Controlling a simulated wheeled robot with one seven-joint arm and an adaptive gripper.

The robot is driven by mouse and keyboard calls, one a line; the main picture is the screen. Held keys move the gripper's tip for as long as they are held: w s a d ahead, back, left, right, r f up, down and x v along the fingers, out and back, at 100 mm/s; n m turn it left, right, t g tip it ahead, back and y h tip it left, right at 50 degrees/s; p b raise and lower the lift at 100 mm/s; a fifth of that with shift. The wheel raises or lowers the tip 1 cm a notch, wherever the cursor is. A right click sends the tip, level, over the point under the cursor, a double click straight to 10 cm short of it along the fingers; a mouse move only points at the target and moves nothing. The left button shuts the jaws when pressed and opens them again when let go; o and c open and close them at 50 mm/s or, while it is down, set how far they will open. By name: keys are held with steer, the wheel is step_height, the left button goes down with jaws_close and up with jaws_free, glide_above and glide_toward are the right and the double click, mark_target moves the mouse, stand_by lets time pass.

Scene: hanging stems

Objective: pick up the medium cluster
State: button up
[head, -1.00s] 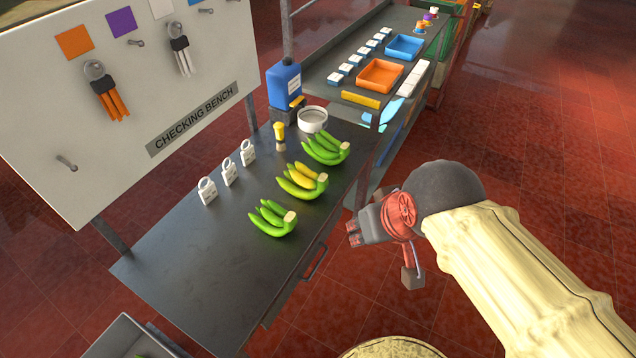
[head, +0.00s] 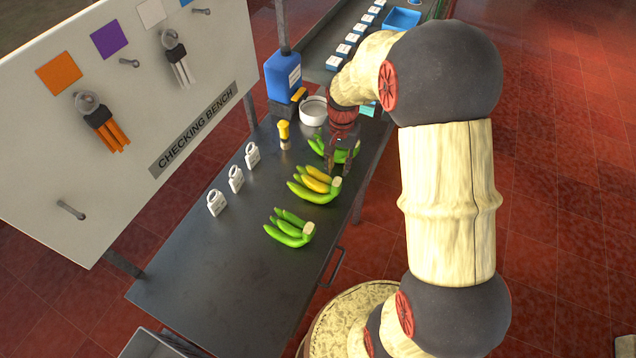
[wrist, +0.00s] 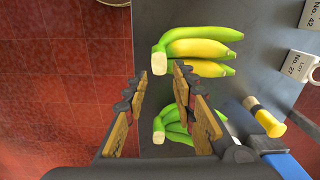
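Three banana clusters lie in a row on the dark checking bench (head: 200,275). The near one (head: 288,230) is green and looks smallest. The middle one (head: 315,186) is green and yellow; it also shows at the top of the wrist view (wrist: 200,48). The far one (head: 318,147) is green and partly hidden behind my gripper; in the wrist view it shows low between my fingers (wrist: 177,127). My gripper (head: 339,168) is open and empty, pointing down over the far cluster and beside the middle one. Its fingers show apart in the wrist view (wrist: 168,68).
White lot tags (head: 236,179) stand along the board side. A yellow-topped brush-like object (head: 284,134), white bowl (head: 313,110) and blue jug (head: 283,77) stand at the far end. The near end of the bench is clear.

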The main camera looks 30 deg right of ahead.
mark_target(337, 181)
step_height(337, 181, down, 7)
steer(key=shift+f+b, duration=0.1)
steer(key=shift+b, duration=0.35)
steer(key=shift+s, duration=0.1)
steer(key=shift+c, duration=0.6)
jaws_close()
